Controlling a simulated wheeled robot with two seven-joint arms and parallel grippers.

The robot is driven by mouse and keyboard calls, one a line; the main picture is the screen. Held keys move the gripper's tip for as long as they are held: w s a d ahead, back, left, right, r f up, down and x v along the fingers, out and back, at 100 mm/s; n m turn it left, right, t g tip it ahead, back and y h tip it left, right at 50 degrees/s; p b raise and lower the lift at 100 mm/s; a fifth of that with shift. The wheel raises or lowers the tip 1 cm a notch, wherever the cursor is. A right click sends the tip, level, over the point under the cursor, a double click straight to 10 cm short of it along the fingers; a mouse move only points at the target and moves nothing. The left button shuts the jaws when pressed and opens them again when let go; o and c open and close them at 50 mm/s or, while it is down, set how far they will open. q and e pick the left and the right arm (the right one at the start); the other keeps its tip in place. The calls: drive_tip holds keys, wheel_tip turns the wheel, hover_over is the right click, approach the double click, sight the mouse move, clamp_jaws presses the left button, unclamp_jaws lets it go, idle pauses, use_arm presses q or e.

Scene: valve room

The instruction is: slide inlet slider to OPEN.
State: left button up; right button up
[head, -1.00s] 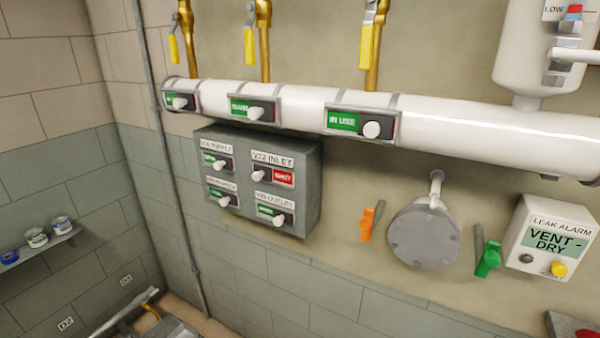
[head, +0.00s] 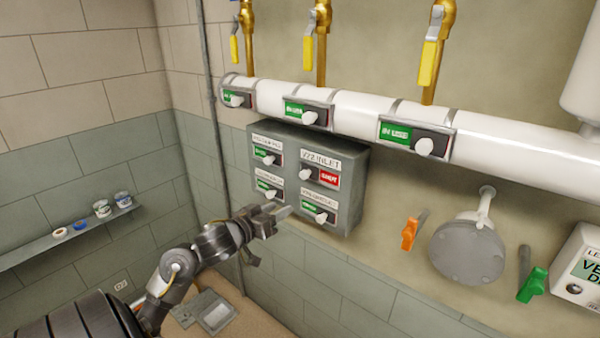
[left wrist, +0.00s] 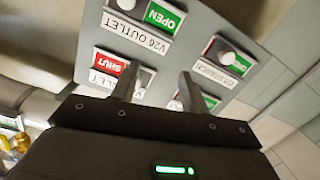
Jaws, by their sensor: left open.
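The inlet slider (head: 320,176) is at the upper right of the grey panel box (head: 358,185), under a label reading "V22 INLET". Its red SHUT field shows on the right and its white knob (head: 305,174) sits at the left end. In the left wrist view the picture is turned over; the red SHUT field (left wrist: 110,64) shows at the left and a finger hides part of this slider. My left gripper (head: 272,235) is open and empty, in front of the box's lower left part in the picture. Its fingers (left wrist: 158,80) point toward the panel. My right gripper is out of view.
Several other sliders on the box show green, including the lower right one (head: 318,212). A white pipe (head: 360,122) with more sliders runs above. A round grey cover (head: 468,255) and an orange handle (head: 408,234) are to the right. A shelf (head: 80,232) is at the left.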

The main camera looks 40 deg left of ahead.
use_arm(q)
drive_tip(key=t, duration=0.1)
approach(302, 175)
drive_tip(key=shift+m, duration=0.3)
drive_tip(key=w+p, duration=0.1)
drive_tip(key=w, duration=0.8)
drive_tip(key=shift+w+a+f+p, duration=0.1)
drive_tip(key=shift+w+f+p, duration=0.05)
drive_tip(key=shift+p, duration=0.2)
drive_tip(key=shift+c, duration=0.5)
clamp_jaws()
